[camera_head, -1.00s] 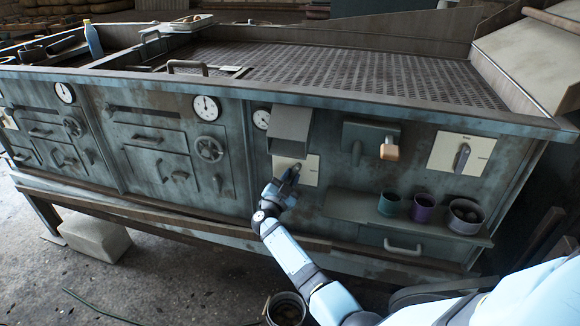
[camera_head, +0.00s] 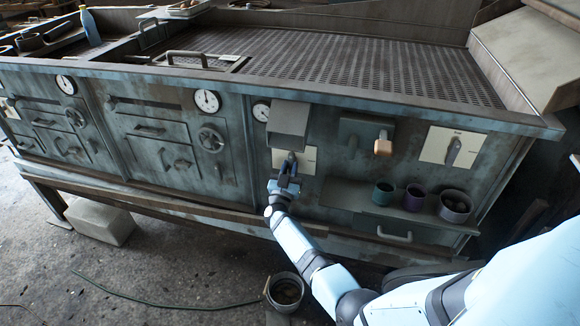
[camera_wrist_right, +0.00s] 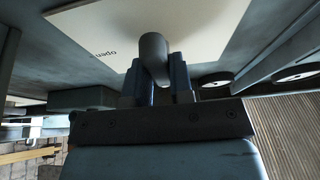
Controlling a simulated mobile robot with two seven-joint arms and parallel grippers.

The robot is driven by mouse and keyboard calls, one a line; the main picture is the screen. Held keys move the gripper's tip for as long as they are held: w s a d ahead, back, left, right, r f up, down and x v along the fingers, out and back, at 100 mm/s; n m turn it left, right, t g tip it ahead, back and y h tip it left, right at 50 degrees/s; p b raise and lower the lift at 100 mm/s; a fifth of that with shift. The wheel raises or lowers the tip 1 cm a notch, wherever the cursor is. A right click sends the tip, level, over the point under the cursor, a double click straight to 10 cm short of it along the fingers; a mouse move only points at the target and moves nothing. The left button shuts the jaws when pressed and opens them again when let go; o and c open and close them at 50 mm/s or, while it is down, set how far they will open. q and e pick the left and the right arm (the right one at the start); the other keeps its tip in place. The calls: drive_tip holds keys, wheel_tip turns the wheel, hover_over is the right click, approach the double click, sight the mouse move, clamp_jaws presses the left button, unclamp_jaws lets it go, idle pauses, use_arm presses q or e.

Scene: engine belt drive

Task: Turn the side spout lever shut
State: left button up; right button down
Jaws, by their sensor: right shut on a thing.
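A dark lever (camera_head: 291,159) stands on a cream plate (camera_head: 309,157) on the machine's front, just below a boxy grey spout (camera_head: 288,121). My right gripper (camera_head: 289,172) is at this lever, with its fingers on both sides of it. In the right wrist view, the rounded grey lever (camera_wrist_right: 153,58) sits between the two blue-grey fingers of the gripper (camera_wrist_right: 158,75), and they are shut on it. The plate (camera_wrist_right: 205,25) shows there with the word "open" on its left part. The lever's base is partly hidden by the gripper. My left gripper is not in view.
A second lever (camera_head: 453,152) on a cream plate and a wooden-ended handle (camera_head: 382,143) are to the right. A shelf (camera_head: 345,195) below holds a green cup (camera_head: 383,192), a purple cup (camera_head: 413,197) and a grey pot (camera_head: 455,206). A bucket (camera_head: 285,291) stands on the floor.

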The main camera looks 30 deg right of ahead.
idle(0.3)
drive_tip(key=c, duration=1)
unclamp_jaws()
drive_tip(key=shift+f, duration=0.1)
